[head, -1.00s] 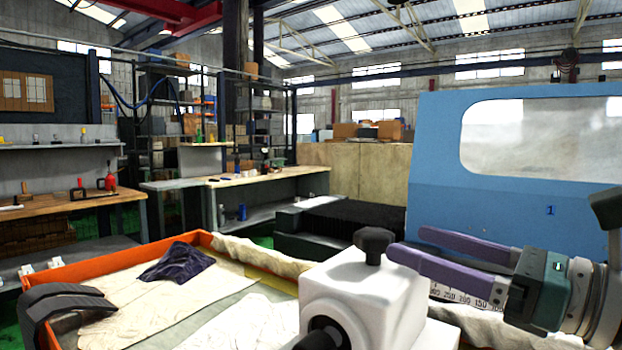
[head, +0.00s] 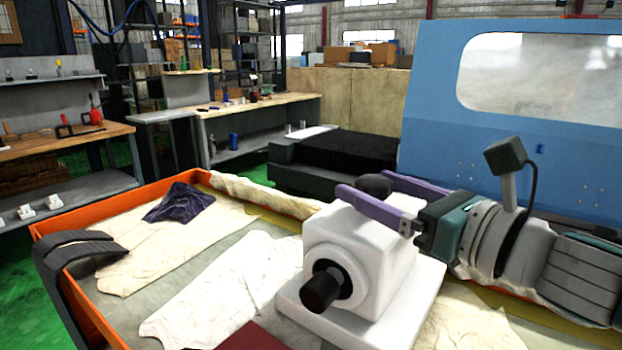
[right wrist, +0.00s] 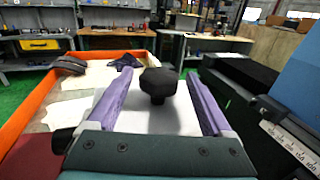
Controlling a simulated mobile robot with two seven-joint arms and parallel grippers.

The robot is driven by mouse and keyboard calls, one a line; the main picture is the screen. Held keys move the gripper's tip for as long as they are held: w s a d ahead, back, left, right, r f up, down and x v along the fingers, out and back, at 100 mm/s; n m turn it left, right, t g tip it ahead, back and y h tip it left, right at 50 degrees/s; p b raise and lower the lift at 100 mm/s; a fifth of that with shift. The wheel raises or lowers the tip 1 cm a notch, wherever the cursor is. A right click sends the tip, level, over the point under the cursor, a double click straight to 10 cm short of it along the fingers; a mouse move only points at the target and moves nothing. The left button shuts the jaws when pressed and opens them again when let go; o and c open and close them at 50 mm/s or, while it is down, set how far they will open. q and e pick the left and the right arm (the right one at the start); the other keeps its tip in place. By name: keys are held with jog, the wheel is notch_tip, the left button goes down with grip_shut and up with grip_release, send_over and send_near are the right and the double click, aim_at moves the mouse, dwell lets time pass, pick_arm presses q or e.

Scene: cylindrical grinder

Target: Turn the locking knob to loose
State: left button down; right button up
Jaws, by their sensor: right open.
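The black lobed locking knob (head: 374,184) stands on top of the white block (head: 345,240) in the middle of the head view. My right gripper (head: 366,186), with two purple fingers, reaches in from the right. In the right wrist view the knob (right wrist: 158,84) stands between the two open fingers (right wrist: 164,88), with a visible gap on each side. The far finger is partly hidden behind the knob in the head view. I cannot tell which way the knob is set. My left gripper is not in view.
A second black knob (head: 320,292) sticks out of the block's front. An orange-rimmed tray (head: 110,323) with cream cloths surrounds the block. A dark ribbed piece (head: 80,247) lies over the tray's left edge. A blue windowed panel (head: 430,130) stands behind at right.

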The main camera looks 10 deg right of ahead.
jog(key=shift+w+a, duration=0.3)
jog(key=shift+w, duration=0.2)
grip_shut()
jog(key=shift+f+n+g+y+b, duration=0.25)
jog(key=shift+n+y+b, duration=0.25)
jog(key=shift+b, duration=0.25)
jog(key=n+g+y+b, duration=0.7)
jog(key=g+y+b, duration=0.1)
jog(key=b, duration=1.1)
jog(key=shift+f+g, duration=0.1)
jog(key=shift+g, duration=0.15)
jog(key=shift+s+r+n+g+y+b, duration=0.1)
jog(key=shift+r+n+g+y+b, duration=0.2)
jog(key=shift+n+g+b, duration=0.6)
jog(key=shift+a, duration=0.1)
